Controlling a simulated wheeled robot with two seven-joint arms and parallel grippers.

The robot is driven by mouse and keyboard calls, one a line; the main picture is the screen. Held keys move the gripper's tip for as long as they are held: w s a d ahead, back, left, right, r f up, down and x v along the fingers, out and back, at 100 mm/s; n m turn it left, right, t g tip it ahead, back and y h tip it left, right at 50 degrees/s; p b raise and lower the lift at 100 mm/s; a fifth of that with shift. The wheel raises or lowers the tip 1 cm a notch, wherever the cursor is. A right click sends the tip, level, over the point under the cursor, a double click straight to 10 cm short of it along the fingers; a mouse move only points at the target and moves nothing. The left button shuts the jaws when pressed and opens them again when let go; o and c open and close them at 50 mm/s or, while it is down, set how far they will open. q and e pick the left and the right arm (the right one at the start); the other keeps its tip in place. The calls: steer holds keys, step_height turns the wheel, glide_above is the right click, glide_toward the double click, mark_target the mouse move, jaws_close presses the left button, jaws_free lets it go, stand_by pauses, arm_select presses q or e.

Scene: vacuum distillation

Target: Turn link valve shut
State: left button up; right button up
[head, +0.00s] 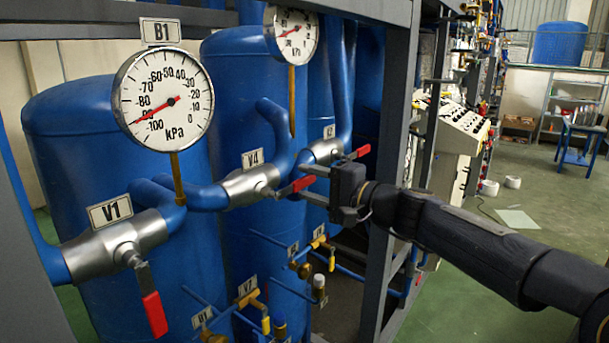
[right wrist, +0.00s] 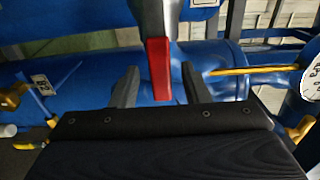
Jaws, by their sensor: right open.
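Valve V4 (head: 247,186) is a silver body on the blue pipe between the V1 and V2 valves. Its red-tipped handle (head: 303,184) points right, roughly along the pipe. My right gripper (head: 312,185) is open, its two fingers pointing left around the V4 handle tip. In the right wrist view the red handle (right wrist: 158,68) lies between the open fingers (right wrist: 158,88), with gaps on both sides. No grip on it shows. Valve V1 (head: 108,247) has its red handle hanging down. Valve V2 (head: 323,152) has its red handle pointing right. My left gripper is not in view.
Gauge B1 (head: 163,101) and a second gauge (head: 291,34) stand above the pipe on brass stems. A grey frame post (head: 393,130) rises close by my right arm. Small brass valves (head: 302,268) sit below. Blue tanks (head: 95,120) stand behind.

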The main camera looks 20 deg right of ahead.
steer(key=shift+x, duration=0.8)
jaws_close()
